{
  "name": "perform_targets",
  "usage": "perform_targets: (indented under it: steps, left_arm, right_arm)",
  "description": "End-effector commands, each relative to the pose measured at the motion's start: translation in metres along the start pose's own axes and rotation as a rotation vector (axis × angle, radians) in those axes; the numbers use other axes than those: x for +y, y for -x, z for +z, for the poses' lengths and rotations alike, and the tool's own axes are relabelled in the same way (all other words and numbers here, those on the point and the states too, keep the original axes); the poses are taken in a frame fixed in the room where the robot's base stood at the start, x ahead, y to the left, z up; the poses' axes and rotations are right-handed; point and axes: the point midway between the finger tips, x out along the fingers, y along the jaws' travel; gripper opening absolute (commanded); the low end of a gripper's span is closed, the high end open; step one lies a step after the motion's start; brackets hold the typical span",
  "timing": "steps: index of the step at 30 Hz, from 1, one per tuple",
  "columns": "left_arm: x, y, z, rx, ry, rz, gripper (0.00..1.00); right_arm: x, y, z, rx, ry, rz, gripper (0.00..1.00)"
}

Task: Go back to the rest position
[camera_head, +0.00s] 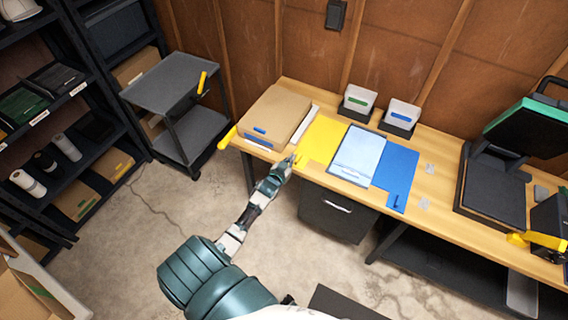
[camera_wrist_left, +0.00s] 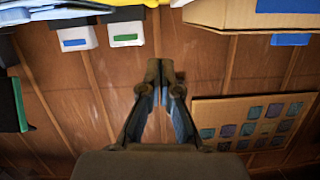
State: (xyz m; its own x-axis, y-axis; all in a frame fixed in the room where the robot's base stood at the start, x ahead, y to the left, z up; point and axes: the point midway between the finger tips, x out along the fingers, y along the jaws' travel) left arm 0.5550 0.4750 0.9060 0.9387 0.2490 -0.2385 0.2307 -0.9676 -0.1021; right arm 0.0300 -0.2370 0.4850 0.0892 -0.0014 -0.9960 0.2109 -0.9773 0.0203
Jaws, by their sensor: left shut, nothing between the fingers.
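My left arm reaches up from the bottom of the head view. My left gripper (camera_head: 290,165) is at the front edge of the wooden workbench (camera_head: 450,212), beside the yellow mat (camera_head: 324,139) and the cardboard box (camera_head: 273,118). In the wrist view the left gripper's fingers (camera_wrist_left: 160,72) are together with nothing between them. I cannot tell whether the gripper touches the bench edge. My right gripper is in neither view.
A light blue-white packet (camera_head: 357,155) lies partly on a blue mat (camera_head: 398,172). Two white bins (camera_head: 403,112) stand behind. A black press (camera_head: 500,170) is at right. A grey cart (camera_head: 165,85) and dark shelves (camera_head: 75,110) stand left. Open concrete floor (camera_head: 150,215) lies before the bench.

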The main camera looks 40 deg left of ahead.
Motion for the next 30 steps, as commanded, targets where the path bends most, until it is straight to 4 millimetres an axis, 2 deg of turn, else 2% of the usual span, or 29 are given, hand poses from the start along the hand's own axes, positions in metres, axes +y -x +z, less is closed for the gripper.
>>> perform_targets:
  steps: [3, 8, 18, 20, 23, 25, 26, 30]
  left_arm:
    - [0.0, 0.025, 0.0, 0.001, -0.001, 0.0, 0.0]
    - [-0.001, 0.046, 0.0, 0.001, 0.0, 0.0, 0.0]
    - [-0.002, 0.053, 0.0, 0.001, 0.001, 0.0, 0.0]
    - [-0.001, 0.053, 0.005, -0.008, 0.001, 0.002, 0.0]
    - [0.007, 0.054, 0.035, -0.058, -0.003, 0.011, 0.0]
    - [0.018, 0.058, 0.073, -0.126, -0.011, 0.025, 0.0]
    - [0.023, 0.061, 0.094, -0.162, -0.015, 0.032, 0.0]
    - [0.055, 0.091, 0.203, -0.355, -0.044, 0.077, 0.0]
  right_arm:
    - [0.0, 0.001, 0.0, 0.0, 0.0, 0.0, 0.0]
    - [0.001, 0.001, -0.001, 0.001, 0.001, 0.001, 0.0]
    - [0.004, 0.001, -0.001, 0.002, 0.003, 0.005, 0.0]
    - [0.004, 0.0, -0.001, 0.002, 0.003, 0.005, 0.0]
    - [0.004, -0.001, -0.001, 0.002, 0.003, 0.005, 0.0]
    - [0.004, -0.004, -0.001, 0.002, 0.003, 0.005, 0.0]
    - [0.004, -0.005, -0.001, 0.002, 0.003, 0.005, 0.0]
    - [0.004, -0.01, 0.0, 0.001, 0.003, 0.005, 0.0]
